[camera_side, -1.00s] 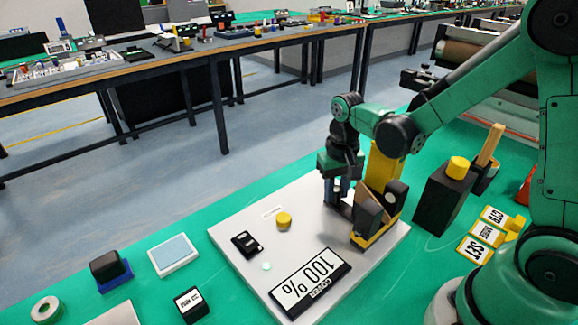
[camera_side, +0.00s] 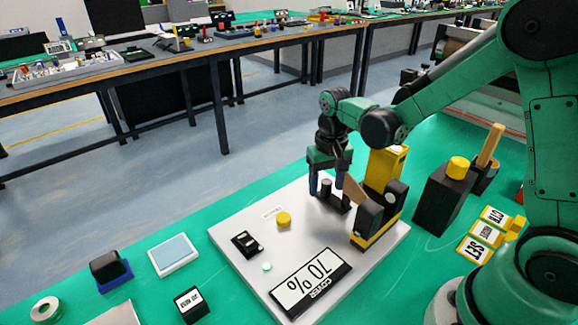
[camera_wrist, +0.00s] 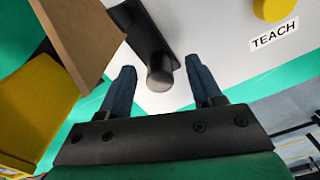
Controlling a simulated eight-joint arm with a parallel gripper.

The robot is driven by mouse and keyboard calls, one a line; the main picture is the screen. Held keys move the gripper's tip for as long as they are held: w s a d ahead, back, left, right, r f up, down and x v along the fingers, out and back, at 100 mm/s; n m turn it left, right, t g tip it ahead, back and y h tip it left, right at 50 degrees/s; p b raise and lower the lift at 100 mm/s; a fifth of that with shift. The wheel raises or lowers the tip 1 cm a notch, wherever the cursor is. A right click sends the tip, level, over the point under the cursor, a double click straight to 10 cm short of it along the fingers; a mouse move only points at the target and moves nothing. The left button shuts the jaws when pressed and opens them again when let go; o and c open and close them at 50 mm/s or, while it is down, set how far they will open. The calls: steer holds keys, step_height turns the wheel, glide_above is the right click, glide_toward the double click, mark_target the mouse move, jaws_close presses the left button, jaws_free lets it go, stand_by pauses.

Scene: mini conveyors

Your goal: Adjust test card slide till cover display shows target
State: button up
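The cover display (camera_side: 312,283) on the white panel reads 70 % and appears upside down in the side view. A brown test card (camera_side: 354,190) stands tilted at the dark fork sensor with a yellow base (camera_side: 376,220); the card also shows in the wrist view (camera_wrist: 85,40). The slide is a black bar with a round black knob (camera_wrist: 160,75). My gripper (camera_side: 328,184) is over the slide. In the wrist view its two blue fingers (camera_wrist: 163,88) stand either side of the knob, with visible gaps, so it is open.
The white panel (camera_side: 230,232) also carries a yellow button (camera_side: 284,219) labelled TEACH and a small black switch (camera_side: 246,244). A black box with a yellow top (camera_side: 445,195) and yellow tags (camera_side: 474,249) stand right. A small labelled black block (camera_side: 190,304) lies in front.

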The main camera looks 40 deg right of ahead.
steer(key=shift+r, duration=2.85)
steer(key=shift+s+a+r, duration=0.15)
steer(key=shift+s+r, duration=0.1)
steer(key=shift+r, duration=0.1)
steer(key=s+a+r+n+t, duration=0.3)
steer(key=s+r+n+t, duration=0.1)
steer(key=s+t, duration=0.2)
steer(key=shift+s+n+t, duration=0.15)
steer(key=shift+n+t, duration=0.15)
steer(key=shift+t, duration=0.3)
steer(key=shift+a, duration=0.1)
